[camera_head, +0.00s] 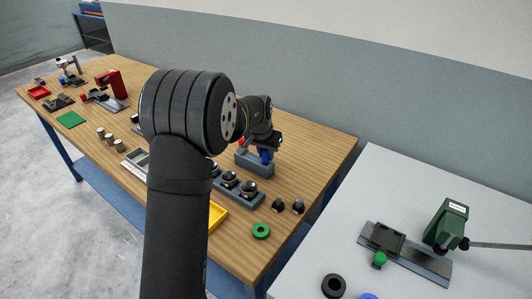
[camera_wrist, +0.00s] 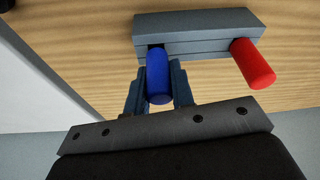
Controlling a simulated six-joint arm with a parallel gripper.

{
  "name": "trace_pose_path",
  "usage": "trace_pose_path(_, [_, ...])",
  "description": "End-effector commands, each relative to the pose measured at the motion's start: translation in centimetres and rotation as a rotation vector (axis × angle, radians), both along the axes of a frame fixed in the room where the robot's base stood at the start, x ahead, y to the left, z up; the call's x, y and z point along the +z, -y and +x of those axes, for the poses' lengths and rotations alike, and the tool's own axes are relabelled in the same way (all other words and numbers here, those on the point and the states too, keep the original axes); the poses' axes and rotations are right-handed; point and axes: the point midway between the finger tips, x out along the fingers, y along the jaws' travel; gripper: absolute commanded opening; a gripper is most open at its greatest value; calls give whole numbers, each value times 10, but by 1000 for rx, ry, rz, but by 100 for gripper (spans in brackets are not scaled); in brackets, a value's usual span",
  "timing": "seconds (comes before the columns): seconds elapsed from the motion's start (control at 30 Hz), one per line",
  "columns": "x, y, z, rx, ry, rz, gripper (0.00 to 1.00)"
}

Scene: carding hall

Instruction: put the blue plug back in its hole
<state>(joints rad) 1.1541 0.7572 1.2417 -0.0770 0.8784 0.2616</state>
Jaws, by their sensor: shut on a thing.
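The blue plug (camera_wrist: 158,75) is between the two fingers of my gripper (camera_wrist: 158,88) in the wrist view. My gripper is shut on it. The plug's far end meets a dark spot at the edge of a grey block (camera_wrist: 200,28). I cannot tell whether the end is inside the hole or just in front of it. A red plug (camera_wrist: 252,64) stands in the same block, to the right. In the head view, the blue plug (camera_head: 265,156) shows below my gripper (camera_head: 268,146), at the grey block (camera_head: 256,168). The red plug (camera_head: 241,141) is partly hidden.
A dark holder with several round black pieces (camera_head: 229,180) stands in front of the block. A green ring (camera_head: 261,231) and a yellow tray (camera_head: 218,214) lie nearer. A grey table (camera_head: 330,240) with a green tool (camera_head: 447,222) is at right. My arm hides part of the wooden bench.

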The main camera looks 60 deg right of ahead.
Motion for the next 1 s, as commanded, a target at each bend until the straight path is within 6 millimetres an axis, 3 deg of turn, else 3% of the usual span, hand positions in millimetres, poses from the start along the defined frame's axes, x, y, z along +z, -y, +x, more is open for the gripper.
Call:
trace_pose_path(0.2, [-7, 0, 0, 0, 0, 1, 0])
trace_pose_path(0.23, [-7, 0, 0, 0, 0, 1, 24])
trace_pose_path(0.33, [-7, 0, 0, 0, 0, 1, 44])
trace_pose_path(0.73, [2, 0, 0, 0, 0, -2, 44])
trace_pose_path(1.0, [54, -14, -2, 0, 2, -3, 44])
